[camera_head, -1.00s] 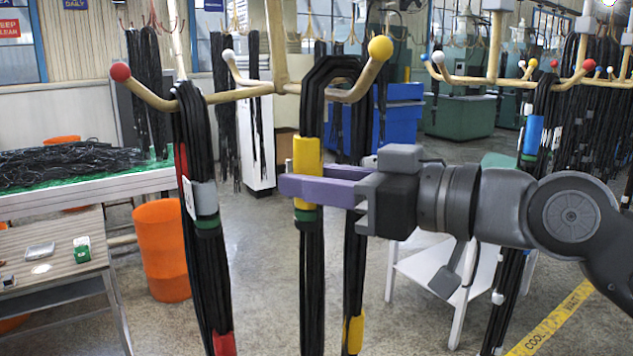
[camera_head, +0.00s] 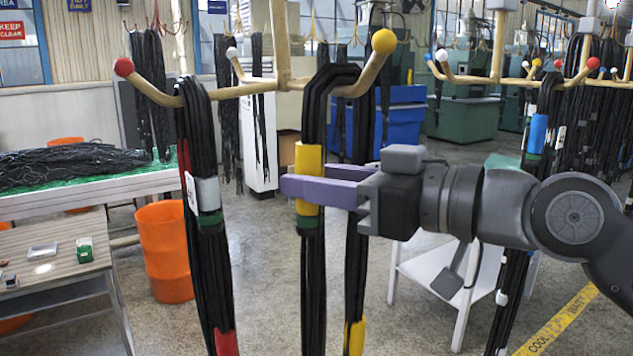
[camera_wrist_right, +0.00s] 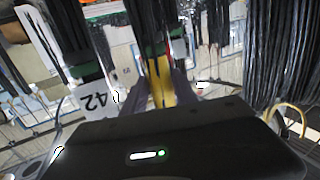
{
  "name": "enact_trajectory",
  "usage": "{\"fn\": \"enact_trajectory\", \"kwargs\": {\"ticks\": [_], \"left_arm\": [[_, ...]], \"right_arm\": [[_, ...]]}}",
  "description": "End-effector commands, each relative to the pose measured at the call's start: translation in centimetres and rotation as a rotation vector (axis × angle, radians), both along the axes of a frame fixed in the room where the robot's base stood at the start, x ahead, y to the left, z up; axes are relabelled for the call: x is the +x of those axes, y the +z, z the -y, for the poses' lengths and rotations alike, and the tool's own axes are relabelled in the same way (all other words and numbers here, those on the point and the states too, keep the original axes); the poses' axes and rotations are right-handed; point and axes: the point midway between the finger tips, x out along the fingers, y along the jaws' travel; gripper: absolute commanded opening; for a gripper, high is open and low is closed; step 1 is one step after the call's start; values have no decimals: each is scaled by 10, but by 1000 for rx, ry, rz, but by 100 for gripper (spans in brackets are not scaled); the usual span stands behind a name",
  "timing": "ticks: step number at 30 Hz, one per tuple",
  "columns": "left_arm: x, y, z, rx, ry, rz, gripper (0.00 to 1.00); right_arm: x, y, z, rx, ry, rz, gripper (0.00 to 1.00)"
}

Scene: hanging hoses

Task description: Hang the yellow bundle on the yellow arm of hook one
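The yellow bundle (camera_head: 313,250) is a black hose loop with a yellow band (camera_head: 309,163). It hangs upright, its top bend over the yellow-tipped arm (camera_head: 372,73) of the near hook, one strand set in front and one behind to the right. The bend looks close on the arm; contact is hard to tell. My right gripper (camera_head: 305,188) has its purple fingers either side of the yellow band, shut on it. In the right wrist view the yellow band (camera_wrist_right: 160,82) shows between the fingers. My left gripper is not in view.
A bundle with a grey-white band (camera_head: 207,192) hangs on the red-tipped arm (camera_head: 145,85) at left. A white-tipped arm (camera_head: 236,66) points back. Full hooks stand at right. An orange bin (camera_head: 165,250) and a white stand (camera_head: 430,275) are on the floor.

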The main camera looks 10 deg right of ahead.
Motion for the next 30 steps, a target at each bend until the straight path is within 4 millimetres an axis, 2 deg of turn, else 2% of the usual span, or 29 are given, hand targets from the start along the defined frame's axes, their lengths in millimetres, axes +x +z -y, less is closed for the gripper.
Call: {"fn": "enact_trajectory", "kwargs": {"ticks": [1,7,17,30], "left_arm": [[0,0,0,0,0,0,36],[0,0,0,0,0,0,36],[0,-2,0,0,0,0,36],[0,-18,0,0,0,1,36]], "right_arm": [[0,0,0,-1,1,-1,39],[0,-2,0,-2,1,-4,55],[-1,-5,2,-5,1,-9,55],[-45,0,47,-1,-1,-5,55]]}}
